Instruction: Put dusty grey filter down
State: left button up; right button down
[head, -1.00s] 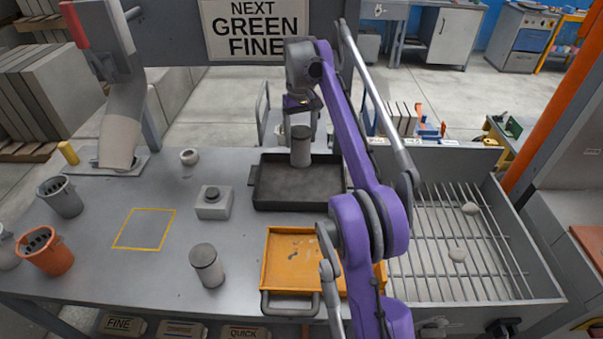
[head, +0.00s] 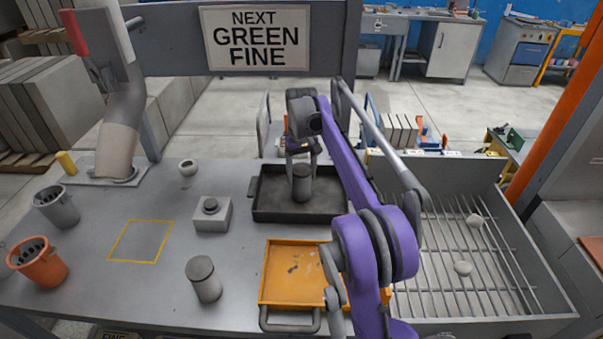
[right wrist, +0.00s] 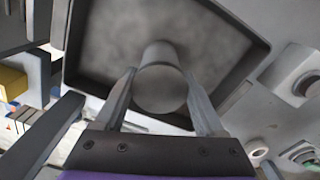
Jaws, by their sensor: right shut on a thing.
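The dusty grey filter (head: 302,186) is a small upright dark grey cylinder at the black tray (head: 262,206), in the back middle of the bench. My right gripper (head: 302,158) is shut on its upper part from above. In the right wrist view, the filter (right wrist: 160,92) sits between the two fingers (right wrist: 162,100), with the tray floor behind it. The filter's lower end is within the tray's outline; whether it touches the floor I cannot tell. My left gripper is not in view.
A second grey cylinder (head: 205,284) stands at the front. An orange tray (head: 284,284), a small grey box with a round knob (head: 212,216) and a yellow-outlined square (head: 140,241) are nearby. Grey (head: 58,208) and orange (head: 40,264) pots stand left; a barred bin (head: 540,290) is right.

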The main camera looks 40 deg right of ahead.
jog(key=shift+f, duration=0.15)
grip_release()
notch_tip(320, 180, up, 12)
jog(key=p, duration=0.2)
jog(key=shift+r+p, duration=0.2)
jog(key=shift+p, duration=0.1)
